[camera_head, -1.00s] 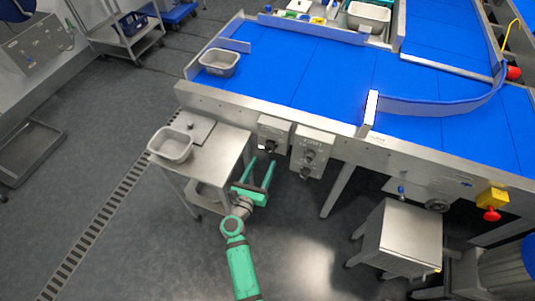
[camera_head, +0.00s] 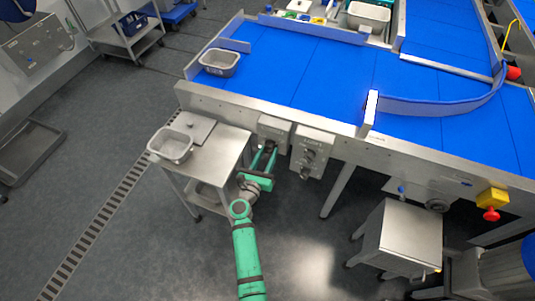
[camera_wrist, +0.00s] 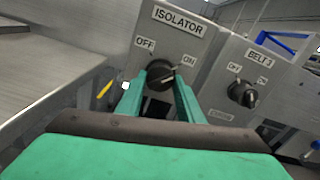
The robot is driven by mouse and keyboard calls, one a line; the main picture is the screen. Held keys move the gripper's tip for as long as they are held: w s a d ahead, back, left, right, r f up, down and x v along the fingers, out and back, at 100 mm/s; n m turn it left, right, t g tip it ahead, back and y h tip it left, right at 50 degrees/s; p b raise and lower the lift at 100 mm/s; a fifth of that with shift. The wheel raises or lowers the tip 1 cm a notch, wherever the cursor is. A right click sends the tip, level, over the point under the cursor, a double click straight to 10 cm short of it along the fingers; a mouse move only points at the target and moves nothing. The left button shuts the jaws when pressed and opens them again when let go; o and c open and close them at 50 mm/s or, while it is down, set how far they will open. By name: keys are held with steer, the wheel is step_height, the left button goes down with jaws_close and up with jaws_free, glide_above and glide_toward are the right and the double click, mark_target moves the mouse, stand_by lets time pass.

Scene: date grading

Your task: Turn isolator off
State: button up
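The isolator box (camera_wrist: 185,42) is a grey panel labelled ISOLATOR, with OFF at the upper left of its dark round knob (camera_wrist: 160,76) and ON at the upper right. The knob's handle looks turned toward ON. My gripper (camera_wrist: 161,84) has its two green fingers apart, one on each side of the knob. I cannot tell whether they touch it. In the head view the isolator box (camera_head: 273,128) hangs on the conveyor's front side, and my gripper (camera_head: 264,160) reaches up to it from below, partly covering its knob.
A BELT 3 switch box (camera_wrist: 246,88) sits just right of the isolator. A steel side table (camera_head: 215,146) with a grey tub (camera_head: 171,145) stands close on the left. The blue conveyor (camera_head: 300,75) runs above.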

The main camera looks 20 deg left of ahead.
steer(key=shift+n, duration=0.3)
steer(key=n, duration=0.4)
steer(key=shift+d, duration=0.1)
steer(key=n, duration=0.9)
steer(key=shift+r, duration=0.1)
steer(key=shift+n, duration=2.2)
steer(key=o, duration=1.1)
steer(key=shift+c, duration=0.2)
steer(key=shift+s, duration=0.1)
